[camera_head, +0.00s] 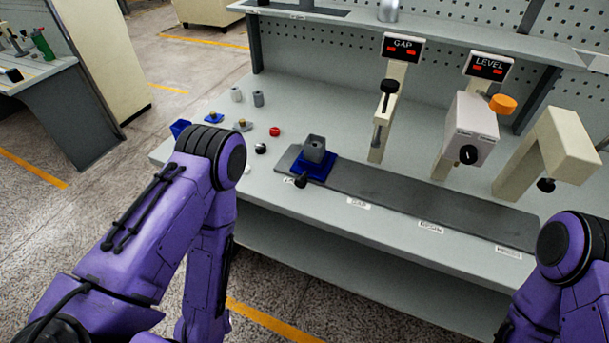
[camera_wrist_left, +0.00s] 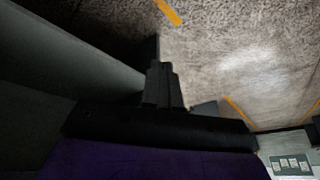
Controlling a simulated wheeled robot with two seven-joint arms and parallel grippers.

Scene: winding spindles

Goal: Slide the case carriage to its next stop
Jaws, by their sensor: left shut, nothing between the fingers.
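The case carriage (camera_head: 322,173) is a blue block at the left end of a dark flat track (camera_head: 400,195) on the grey bench. It carries a grey open-topped case (camera_head: 314,146), and a black knob handle (camera_head: 300,181) sticks out at its front. My left gripper shows in the left wrist view (camera_wrist_left: 164,85), with its dark fingers together and nothing between them, beside a grey panel and above the floor. In the head view the left gripper is hidden and only its purple arm shows, left of the carriage. My right arm is at the lower right; its gripper is out of frame.
White labels, such as one below the track's middle (camera_head: 358,203), line its front edge. A GAP post (camera_head: 389,110), a LEVEL post (camera_head: 470,130) and a beige arch (camera_head: 550,150) stand behind it. Small parts, including a red one (camera_head: 275,131), lie at left. The track right of the carriage is clear.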

